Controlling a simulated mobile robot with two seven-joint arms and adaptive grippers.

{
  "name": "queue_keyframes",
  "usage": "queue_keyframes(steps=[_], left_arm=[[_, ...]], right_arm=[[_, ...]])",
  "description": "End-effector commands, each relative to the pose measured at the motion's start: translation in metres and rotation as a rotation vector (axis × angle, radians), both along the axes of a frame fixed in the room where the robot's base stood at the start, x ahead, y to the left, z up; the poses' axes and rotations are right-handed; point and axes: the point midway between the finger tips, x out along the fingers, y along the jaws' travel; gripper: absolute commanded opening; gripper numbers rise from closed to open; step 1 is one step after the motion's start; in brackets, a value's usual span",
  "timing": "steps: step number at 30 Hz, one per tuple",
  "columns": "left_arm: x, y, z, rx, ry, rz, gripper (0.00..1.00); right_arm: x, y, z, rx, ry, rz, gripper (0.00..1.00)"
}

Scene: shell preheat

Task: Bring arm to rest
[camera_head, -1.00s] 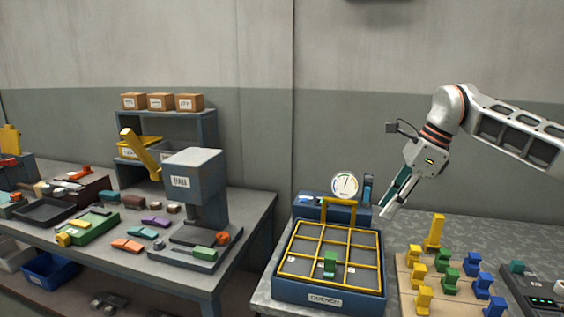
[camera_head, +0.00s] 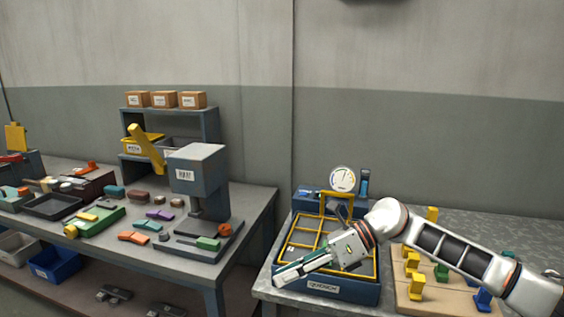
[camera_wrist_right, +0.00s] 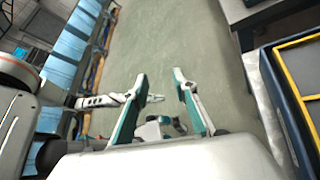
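My right arm comes in from the right in the head view, low over the right table. Its gripper (camera_head: 303,268) points left, in front of and above the blue quench tray (camera_head: 342,291) with its yellow grid, and hides part of the tray. In the right wrist view the two fingers of this gripper (camera_wrist_right: 160,88) are spread apart with nothing between them; the floor shows past them. Another gripper (camera_wrist_right: 125,100), likely my left one, shows small beyond the fingers; I cannot tell its opening. The left arm is not in the head view.
A pressure gauge (camera_head: 342,179) stands behind the tray. A wooden board (camera_head: 405,292) with yellow, green and blue pieces lies to the right, partly behind my arm. The left table holds a grey press (camera_head: 196,170) and many loose parts. A floor gap separates the tables.

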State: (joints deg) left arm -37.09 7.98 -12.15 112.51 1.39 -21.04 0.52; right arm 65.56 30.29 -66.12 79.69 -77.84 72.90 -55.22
Motion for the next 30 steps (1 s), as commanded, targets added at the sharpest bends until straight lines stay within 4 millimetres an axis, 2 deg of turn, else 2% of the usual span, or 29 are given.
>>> queue_keyframes(steps=[1,3,6,9,13,17,20,26,30], left_arm=[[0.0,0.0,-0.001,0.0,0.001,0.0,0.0],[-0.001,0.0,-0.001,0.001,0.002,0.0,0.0],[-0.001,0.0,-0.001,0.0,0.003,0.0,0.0],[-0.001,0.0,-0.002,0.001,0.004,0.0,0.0],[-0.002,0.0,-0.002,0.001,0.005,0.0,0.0],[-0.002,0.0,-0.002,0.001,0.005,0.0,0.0],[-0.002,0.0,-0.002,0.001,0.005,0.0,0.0],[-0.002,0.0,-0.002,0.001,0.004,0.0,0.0],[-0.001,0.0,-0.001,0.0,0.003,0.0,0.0]], right_arm=[[-0.013,0.018,-0.006,0.079,0.066,-0.02,0.28],[-0.025,0.037,-0.008,0.181,0.151,-0.063,0.28],[-0.037,0.057,-0.007,0.324,0.286,-0.137,0.28],[-0.043,0.069,-0.006,0.461,0.434,-0.224,0.28],[-0.044,0.07,-0.009,0.627,0.638,-0.356,0.28],[-0.039,0.057,-0.021,0.78,0.857,-0.507,0.28],[-0.035,0.04,-0.04,0.887,1.03,-0.636,0.28],[-0.037,-0.011,-0.102,1.077,1.383,-0.921,0.28],[-0.055,-0.056,-0.163,1.19,1.628,-1.144,0.28]])
